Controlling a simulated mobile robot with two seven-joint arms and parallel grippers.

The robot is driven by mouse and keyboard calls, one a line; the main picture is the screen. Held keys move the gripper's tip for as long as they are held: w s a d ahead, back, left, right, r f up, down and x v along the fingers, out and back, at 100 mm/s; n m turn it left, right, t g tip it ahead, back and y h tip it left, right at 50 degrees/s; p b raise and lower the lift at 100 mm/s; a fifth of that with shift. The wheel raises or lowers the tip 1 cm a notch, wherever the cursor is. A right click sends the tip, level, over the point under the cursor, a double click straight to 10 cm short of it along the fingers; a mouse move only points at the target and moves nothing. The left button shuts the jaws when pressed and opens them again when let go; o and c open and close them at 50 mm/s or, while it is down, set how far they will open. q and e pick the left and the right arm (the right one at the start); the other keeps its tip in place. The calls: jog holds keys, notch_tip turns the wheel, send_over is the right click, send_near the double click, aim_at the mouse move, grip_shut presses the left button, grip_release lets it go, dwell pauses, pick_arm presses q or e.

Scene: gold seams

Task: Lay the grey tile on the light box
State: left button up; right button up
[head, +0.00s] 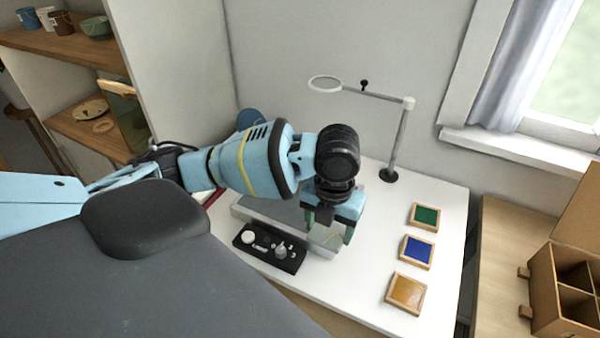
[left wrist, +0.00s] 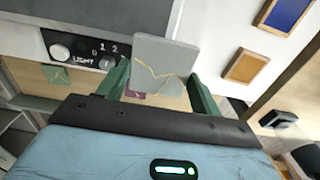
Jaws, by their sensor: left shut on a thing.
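The grey tile (left wrist: 165,58), with gold seams across it, is held between the fingers of my left gripper (left wrist: 160,82) in the left wrist view. In the head view my left gripper (head: 329,226) points down over the front right part of the light box (head: 285,211). The tile is mostly hidden there by the fingers. The light box has a grey top and a black control panel (head: 269,248) with knobs along its front. Its grey top also shows at the upper left of the left wrist view (left wrist: 110,12). I cannot tell whether the tile touches the box. My right gripper is out of view.
Green (head: 425,216), blue (head: 417,251) and yellow (head: 406,293) framed squares lie on the white table (head: 350,290) to the right. A magnifier stand (head: 389,174) rises behind the gripper. A compartmented wooden box (head: 570,290) stands far right. The table between gripper and squares is clear.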

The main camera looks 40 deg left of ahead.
pick_arm(q)
jog(key=w+a, duration=0.3)
jog(key=w+a+f, duration=0.1)
jog(key=w+a, duration=0.3)
jog(key=w+a+b, duration=0.1)
jog(key=w+a, duration=0.2)
jog(key=w, duration=0.1)
jog(key=shift+w+a+f, duration=0.2)
jog(key=shift+a, duration=0.1)
jog(key=shift+w+a+f, duration=0.15)
jog(key=shift+f, duration=1.65)
jog(key=shift+f, duration=0.1)
jog(key=o, duration=0.6)
jog(key=shift+f, duration=0.1)
jog(key=o, duration=0.5)
jog(key=shift+c, duration=0.2)
notch_tip(320, 180, up, 12)
jog(key=shift+r+p, duration=0.2)
jog(key=shift+p, duration=0.15)
